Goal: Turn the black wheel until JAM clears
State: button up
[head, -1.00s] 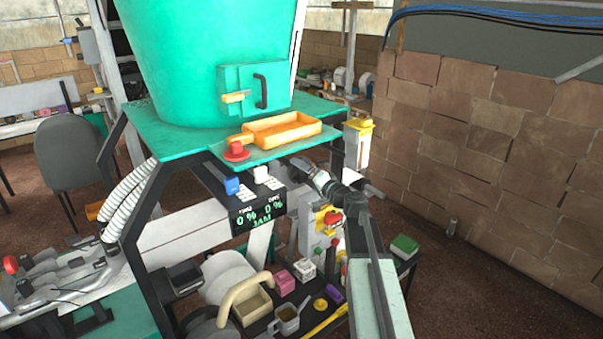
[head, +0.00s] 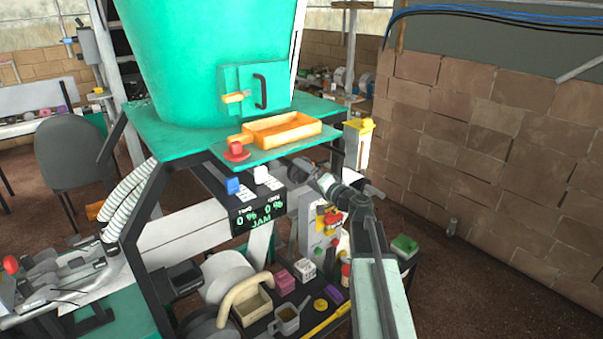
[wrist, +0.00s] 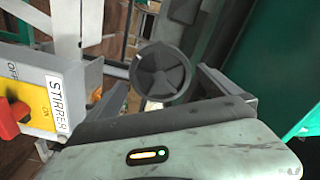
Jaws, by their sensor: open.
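The black wheel (wrist: 160,74) is a dark round knob with a ribbed face. In the wrist view it sits between the two fingers of my open gripper (wrist: 157,82), with one finger on each side. I cannot tell whether the fingers touch it. In the head view the wheel (head: 300,172) is a small dark disc under the green shelf, partly hidden, with my gripper (head: 318,179) just right of it. The display (head: 259,212) reads 0 % and 0 %, with JAM in green below.
A STIRRER switch box (wrist: 45,95) with a red knob stands close left in the wrist view. The green shelf (head: 200,135) carries a red button (head: 236,150) and an orange tray (head: 283,127). Blue and white buttons sit above the display. A brick wall (head: 490,150) stands right.

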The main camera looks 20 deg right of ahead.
jog(key=shift+v, duration=1)
jog(key=m, duration=0.6)
jog(key=shift+m, duration=0.3)
jog(key=m, duration=0.5)
jog(key=shift+m, duration=0.3)
jog(key=shift+w, duration=0.15)
